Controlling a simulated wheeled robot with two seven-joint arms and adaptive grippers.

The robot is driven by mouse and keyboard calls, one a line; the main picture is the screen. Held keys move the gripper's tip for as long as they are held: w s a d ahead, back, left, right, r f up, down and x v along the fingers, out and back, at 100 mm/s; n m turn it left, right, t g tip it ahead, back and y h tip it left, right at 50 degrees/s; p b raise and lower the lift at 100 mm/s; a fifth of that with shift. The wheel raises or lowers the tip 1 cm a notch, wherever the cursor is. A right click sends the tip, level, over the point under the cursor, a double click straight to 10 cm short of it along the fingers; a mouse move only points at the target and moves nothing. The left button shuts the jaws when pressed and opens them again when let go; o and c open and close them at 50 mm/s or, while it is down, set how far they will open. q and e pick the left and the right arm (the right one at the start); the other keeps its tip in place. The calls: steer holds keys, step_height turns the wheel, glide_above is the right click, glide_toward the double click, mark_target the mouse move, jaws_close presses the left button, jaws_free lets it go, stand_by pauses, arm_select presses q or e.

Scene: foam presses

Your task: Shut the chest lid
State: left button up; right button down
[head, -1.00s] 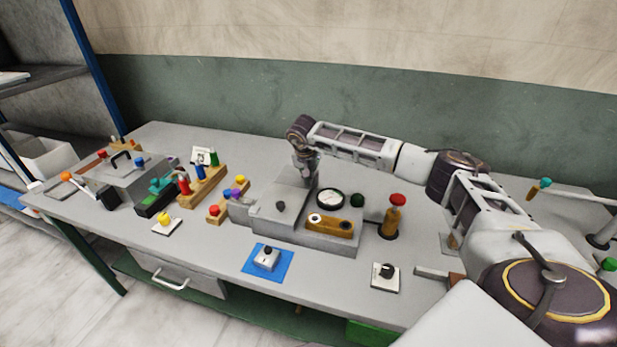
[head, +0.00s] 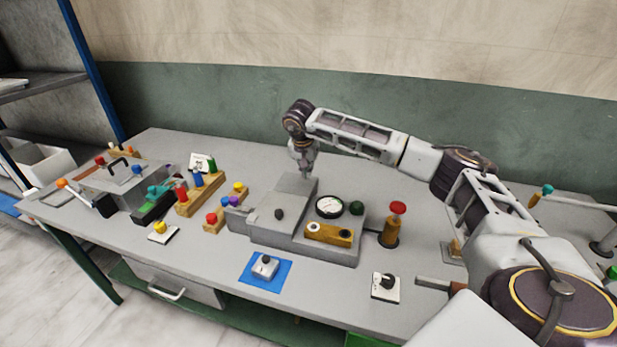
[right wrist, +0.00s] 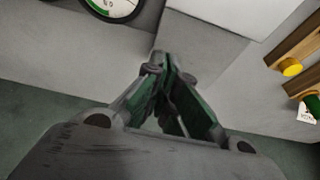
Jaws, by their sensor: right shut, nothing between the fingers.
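A grey metal unit stands at the middle of the table. Its left part looks like the chest (head: 262,228), with a dark knob (head: 279,213) on its sloping front face. A grey raised panel (head: 291,190) behind the knob may be its lid; I cannot tell for sure how far open it is. My right gripper (head: 306,176) is shut and empty, pointing down at the panel's back right edge. In the right wrist view its closed fingertips (right wrist: 163,62) are close to a grey block's edge (right wrist: 200,45); contact is unclear. My left gripper is not in view.
Right of the chest are a white gauge (head: 329,206), an orange-brown block (head: 330,234) and a red-topped post (head: 391,225). A blue mat with a switch (head: 264,268) lies in front. Coloured peg racks (head: 202,190) and a handled grey box (head: 122,178) stand left.

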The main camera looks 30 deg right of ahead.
steer(key=shift+v, duration=1.7)
steer(key=shift+a, duration=0.1)
steer(key=shift+s, duration=0.1)
